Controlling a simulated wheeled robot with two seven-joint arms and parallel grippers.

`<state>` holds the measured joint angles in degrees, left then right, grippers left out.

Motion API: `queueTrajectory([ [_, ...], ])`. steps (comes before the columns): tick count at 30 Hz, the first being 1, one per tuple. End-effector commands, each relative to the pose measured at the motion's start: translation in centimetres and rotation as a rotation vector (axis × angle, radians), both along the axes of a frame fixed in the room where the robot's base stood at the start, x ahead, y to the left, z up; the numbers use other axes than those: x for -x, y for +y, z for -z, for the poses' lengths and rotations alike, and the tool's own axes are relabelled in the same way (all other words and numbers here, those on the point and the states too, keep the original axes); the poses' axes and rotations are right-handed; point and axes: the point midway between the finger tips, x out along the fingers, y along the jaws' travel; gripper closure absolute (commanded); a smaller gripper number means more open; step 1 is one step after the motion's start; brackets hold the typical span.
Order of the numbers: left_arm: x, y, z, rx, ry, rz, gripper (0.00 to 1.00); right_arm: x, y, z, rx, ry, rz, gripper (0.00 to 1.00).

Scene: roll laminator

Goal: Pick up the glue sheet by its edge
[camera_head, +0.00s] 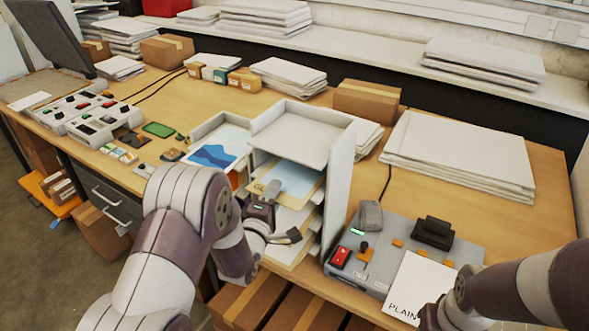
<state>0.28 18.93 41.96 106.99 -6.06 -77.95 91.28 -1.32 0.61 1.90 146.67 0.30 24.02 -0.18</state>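A white multi-level tray rack (348,185) stands at the table's front edge. A sheet with a tan border and a pale blue middle (311,180) lies on a level below its top tray. Paler sheets lie on lower levels.
A grey laminator (338,271) with a red switch and a black handle stands right of the rack. A white tray with a blue picture (212,154) is left of it. A white paper stack (460,155) lies behind the laminator. Cardboard boxes (249,301) sit below the table edge.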

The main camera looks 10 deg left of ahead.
Motion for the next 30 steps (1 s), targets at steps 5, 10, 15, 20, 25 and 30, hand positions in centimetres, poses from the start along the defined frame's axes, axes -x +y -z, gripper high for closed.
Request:
queueTrajectory([
  [5,-0.1,0.0,0.1,0.000,-0.001,0.000,0.67,0.0,0.0,0.1,0.000,0.001,0.000,0.57],
  [10,-0.1,0.0,0.1,0.000,0.000,0.000,1.00,0.0,0.0,0.1,0.000,0.001,0.000,0.57],
  [15,0.0,0.0,0.1,0.000,-0.001,0.000,1.00,0.0,0.0,0.1,0.000,0.000,0.000,0.57],
  [20,0.0,0.0,0.0,0.000,-0.001,0.000,1.00,0.0,0.0,0.2,0.000,0.000,0.000,0.57],
  [25,0.4,0.1,-0.7,-0.001,-0.004,0.000,1.00,0.0,0.0,1.4,0.000,0.001,0.000,0.57],
  [30,0.3,0.1,-4.1,0.000,-0.007,0.001,1.00,0.0,0.0,2.1,0.000,0.000,0.000,0.57],
])
